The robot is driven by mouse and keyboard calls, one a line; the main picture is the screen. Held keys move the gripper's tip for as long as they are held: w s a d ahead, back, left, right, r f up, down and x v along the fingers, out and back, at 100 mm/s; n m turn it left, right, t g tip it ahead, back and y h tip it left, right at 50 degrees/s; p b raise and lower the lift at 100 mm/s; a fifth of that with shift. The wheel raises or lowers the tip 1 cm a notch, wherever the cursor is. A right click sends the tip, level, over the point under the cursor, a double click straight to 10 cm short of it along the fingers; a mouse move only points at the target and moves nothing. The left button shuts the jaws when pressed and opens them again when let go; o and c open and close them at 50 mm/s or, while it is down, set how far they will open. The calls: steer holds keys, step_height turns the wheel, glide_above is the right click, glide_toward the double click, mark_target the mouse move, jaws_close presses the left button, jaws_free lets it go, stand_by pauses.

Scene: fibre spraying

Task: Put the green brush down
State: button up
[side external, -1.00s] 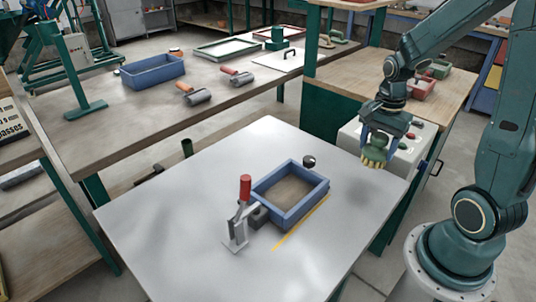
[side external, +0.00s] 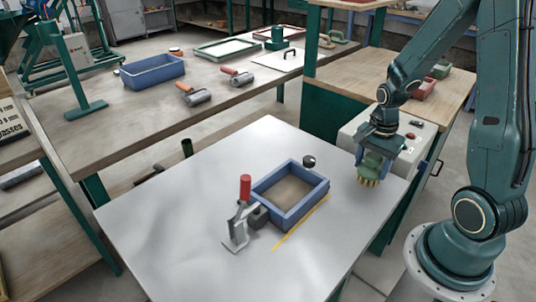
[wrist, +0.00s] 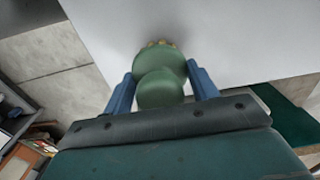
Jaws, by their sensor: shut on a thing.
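The green brush (side external: 372,168) has a rounded green body and yellowish bristles that point down. My gripper (side external: 374,157) is shut on it, above the right corner of the grey-white table (side external: 180,220). In the wrist view, the two blue fingers of my gripper (wrist: 163,88) press on both sides of the brush's green body (wrist: 158,62). Its bristles show at the far end, against the pale tabletop (wrist: 240,40). The bristle tips are close to the tabletop; I cannot tell whether they touch it.
A blue frame (side external: 316,198) sits mid-table, with a red-handled toggle clamp (side external: 240,215) at its left. A small dark round item (side external: 309,161) stands behind it. A yellow strip (side external: 300,224) lies in front. A control box (side external: 400,150) stands beyond the right edge. The table's front is clear.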

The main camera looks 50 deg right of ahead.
steer(key=shift+f, duration=0.2)
steer(key=o, duration=0.9)
steer(key=shift+o, duration=0.2)
steer(key=shift+r, duration=6.1)
steer(key=shift+a, duration=0.1)
steer(key=s+a+r+n+t, duration=0.2)
steer(key=s+a+r+n, duration=0.1)
steer(key=a+r+n, duration=0.2)
steer(key=s+a+r+n+t, duration=0.3)
steer(key=a+n, duration=0.6)
steer(key=n, duration=0.4)
steer(key=shift+s+a+r+t, duration=0.35)
steer(key=shift+s+r, duration=0.25)
steer(key=shift+r, duration=0.7)
